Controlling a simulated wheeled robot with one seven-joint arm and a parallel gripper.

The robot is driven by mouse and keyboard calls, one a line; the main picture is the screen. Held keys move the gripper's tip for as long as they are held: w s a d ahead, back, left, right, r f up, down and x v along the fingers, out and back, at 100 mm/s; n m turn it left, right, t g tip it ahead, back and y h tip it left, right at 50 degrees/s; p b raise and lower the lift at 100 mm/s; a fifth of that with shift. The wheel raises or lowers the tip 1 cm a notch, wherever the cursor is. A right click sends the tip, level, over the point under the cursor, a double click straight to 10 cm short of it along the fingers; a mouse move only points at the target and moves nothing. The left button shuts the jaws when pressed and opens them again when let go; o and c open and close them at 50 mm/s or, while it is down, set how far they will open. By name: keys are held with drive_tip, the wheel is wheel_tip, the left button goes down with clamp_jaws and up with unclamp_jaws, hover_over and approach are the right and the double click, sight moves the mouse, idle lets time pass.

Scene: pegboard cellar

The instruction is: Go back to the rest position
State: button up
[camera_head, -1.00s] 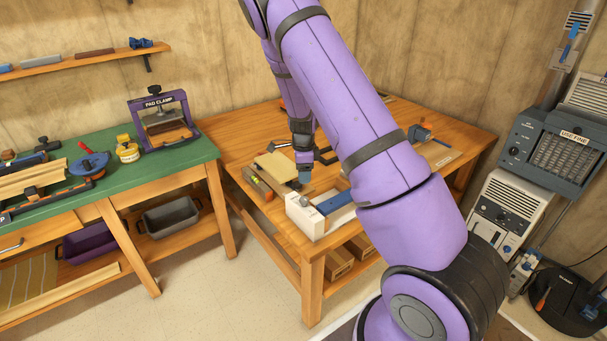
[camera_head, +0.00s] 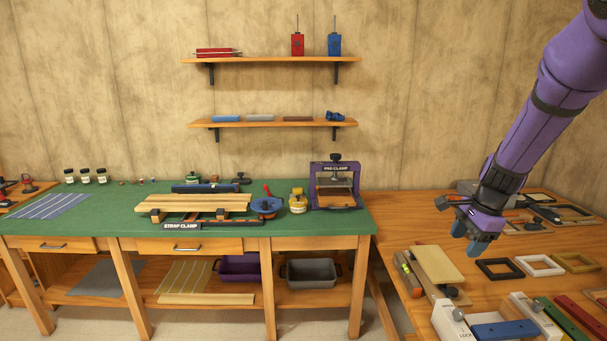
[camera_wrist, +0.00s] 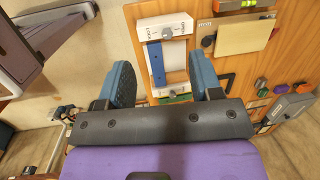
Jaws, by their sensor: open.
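My gripper (camera_head: 474,236) hangs from my purple arm at the right of the head view, above the right-hand wooden bench (camera_head: 398,239). Its two blue-grey fingers point down. In the wrist view my gripper (camera_wrist: 165,85) has its fingers wide apart, with nothing between them. A white holder with a blue bar (camera_wrist: 156,65) shows beyond the fingers, apart from them. The same blue bar (camera_head: 505,330) lies at the lower right of the head view.
A tan board (camera_head: 438,263) and small frames (camera_head: 541,265) lie on the right bench near my gripper. The green-topped bench (camera_head: 130,222) carries a strap clamp (camera_head: 195,207) and a purple pad clamp (camera_head: 335,187). Two wall shelves (camera_head: 270,60) hang above. Open air surrounds my gripper.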

drive_tip(key=s+a+r+n+t, duration=0.1)
drive_tip(key=s+a+r+n, duration=0.25)
drive_tip(key=s+r, duration=0.3)
drive_tip(key=s+a+r+n+t, duration=0.1)
drive_tip(key=s+a+r+n, duration=0.1)
drive_tip(key=s+r+n, duration=0.5)
drive_tip(key=s+a+r+n+h, duration=0.1)
drive_tip(key=s+r+n, duration=0.1)
drive_tip(key=s, duration=0.6)
drive_tip(key=s+a+r+n+t, duration=0.1)
drive_tip(key=s+r+n, duration=0.2)
drive_tip(key=s, duration=0.5)
drive_tip(key=shift+a+r+n+t+h, duration=0.2)
drive_tip(key=shift+a+n+t+h, duration=0.15)
drive_tip(key=shift+n, duration=0.3)
drive_tip(key=shift+w, duration=0.2)
